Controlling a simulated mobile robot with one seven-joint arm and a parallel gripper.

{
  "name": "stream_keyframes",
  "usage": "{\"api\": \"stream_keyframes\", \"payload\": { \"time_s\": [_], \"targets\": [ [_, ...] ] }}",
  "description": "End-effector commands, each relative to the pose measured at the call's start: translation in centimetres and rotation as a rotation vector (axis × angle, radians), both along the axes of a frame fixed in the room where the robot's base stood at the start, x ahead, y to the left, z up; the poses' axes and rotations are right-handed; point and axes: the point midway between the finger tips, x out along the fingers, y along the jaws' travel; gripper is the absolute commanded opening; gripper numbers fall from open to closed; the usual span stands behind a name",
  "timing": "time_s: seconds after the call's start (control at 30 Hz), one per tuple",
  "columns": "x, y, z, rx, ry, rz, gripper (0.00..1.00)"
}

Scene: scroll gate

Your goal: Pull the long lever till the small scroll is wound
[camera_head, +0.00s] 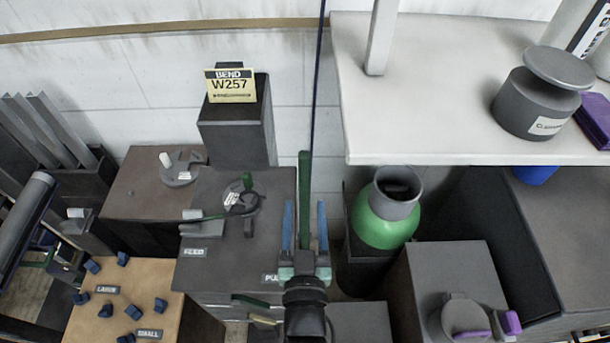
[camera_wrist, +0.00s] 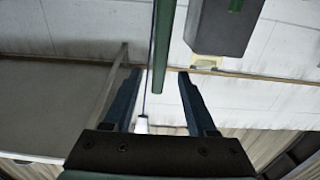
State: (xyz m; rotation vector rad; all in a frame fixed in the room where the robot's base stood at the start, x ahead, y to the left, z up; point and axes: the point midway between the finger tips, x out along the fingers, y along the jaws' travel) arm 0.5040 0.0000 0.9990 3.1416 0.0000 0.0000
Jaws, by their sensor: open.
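The long green lever (camera_head: 305,172) stands upright beside the dark cabinet (camera_head: 278,185), near a label that seems to begin "PU". My gripper (camera_head: 305,205) is open, with one blue finger on each side of the lever in the head view. In the wrist view the green bar (camera_wrist: 164,45) runs down between my gripper's fingers (camera_wrist: 159,72) and ends there. I cannot tell if either finger touches it. No small scroll can be clearly made out; a dark round fitting with a white tag (camera_head: 240,200) sits on the cabinet top.
A white shelf (camera_head: 430,95) overhangs at the right. Below it stand a green bottle (camera_head: 378,225) and a grey block (camera_head: 450,265). A yellow "BEND W257" sign (camera_head: 231,87) stands behind. Blue pieces lie on a tan table (camera_head: 110,265) at left. A thin dark cord hangs above the lever.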

Motion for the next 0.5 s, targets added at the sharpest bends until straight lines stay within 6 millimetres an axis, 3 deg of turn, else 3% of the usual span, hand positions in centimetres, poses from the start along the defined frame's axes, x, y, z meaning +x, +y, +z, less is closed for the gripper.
{"api": "stream_keyframes", "payload": {
  "time_s": [0.2, 0.5],
  "targets": [
    [4.0, 0.0, 0.2, 0.000, -0.003, 0.000, 0.57],
    [7.1, 0.0, 0.0, 0.000, -0.001, 0.001, 0.57]
  ]
}}
